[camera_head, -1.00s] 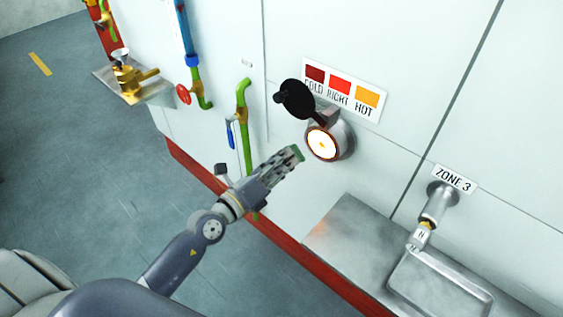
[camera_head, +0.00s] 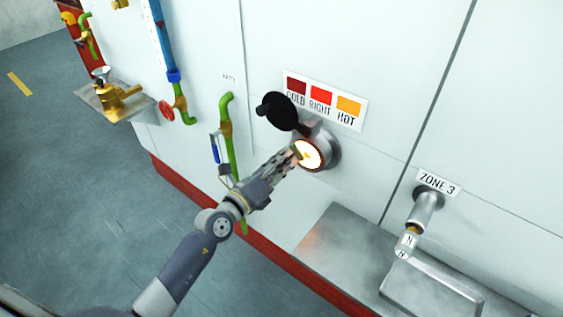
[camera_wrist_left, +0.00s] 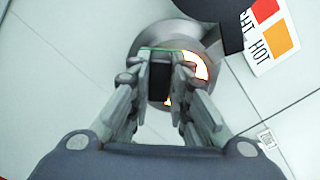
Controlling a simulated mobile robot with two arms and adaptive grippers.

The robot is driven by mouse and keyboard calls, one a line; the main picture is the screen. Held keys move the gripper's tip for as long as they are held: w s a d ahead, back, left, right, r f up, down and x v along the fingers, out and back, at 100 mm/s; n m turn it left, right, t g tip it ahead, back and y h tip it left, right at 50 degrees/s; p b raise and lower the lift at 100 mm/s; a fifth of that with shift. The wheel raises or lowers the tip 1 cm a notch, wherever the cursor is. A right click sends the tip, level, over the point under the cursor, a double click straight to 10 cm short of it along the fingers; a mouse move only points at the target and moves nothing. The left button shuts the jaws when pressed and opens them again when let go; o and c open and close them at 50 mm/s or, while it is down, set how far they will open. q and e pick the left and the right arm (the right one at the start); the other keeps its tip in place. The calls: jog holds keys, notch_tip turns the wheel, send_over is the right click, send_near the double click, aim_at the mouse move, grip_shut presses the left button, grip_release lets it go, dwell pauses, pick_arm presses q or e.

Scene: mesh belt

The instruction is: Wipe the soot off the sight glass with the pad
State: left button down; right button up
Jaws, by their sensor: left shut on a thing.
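The sight glass (camera_head: 311,155) glows white-orange inside a round metal housing on the white wall. Its dark cover (camera_head: 279,111) is swung up and to the left. My left gripper (camera_head: 291,155) is at the left side of the glass, shut on the pad. The pad (camera_wrist_left: 160,76) shows in the left wrist view as a dark block with a green edge between the fingertips, in front of the glass (camera_wrist_left: 195,66) and hiding part of it. I cannot tell whether the pad touches the glass. Soot is not clearly visible. My right gripper is not in view.
A colour card (camera_head: 325,100) reading COLD, RIGHT, HOT is above the glass. A metal shelf (camera_head: 340,245) with a tray and a ZONE 3 nozzle (camera_head: 425,210) is lower right. A green pipe (camera_head: 228,135) and a brass fitting on a ledge (camera_head: 118,98) are left.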

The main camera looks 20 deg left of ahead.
aim_at(302, 160)
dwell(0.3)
pick_arm(q)
jog(key=shift+w+d, duration=0.1)
jog(key=shift+w, duration=0.3)
jog(key=shift+s+d+r+p, duration=0.1)
jog(key=shift+s+d+p, duration=0.1)
jog(key=shift+d+p, duration=0.25)
jog(key=shift+s+d+p, duration=0.2)
jog(key=shift+d+p, duration=0.2)
jog(key=shift+d, duration=0.05)
jog(key=shift+s+d, duration=0.3)
jog(key=shift+d, duration=0.4)
jog(key=shift+s+d+p, duration=0.15)
jog(key=shift+d+p, duration=0.5)
jog(key=shift+p, duration=0.1)
jog(key=shift+s+d+p, duration=0.15)
jog(key=shift+d+p, duration=0.05)
jog(key=shift+d, duration=0.3)
jog(key=shift+s+d+p, duration=0.15)
jog(key=shift+d, duration=0.35)
jog(key=shift+a, duration=0.1)
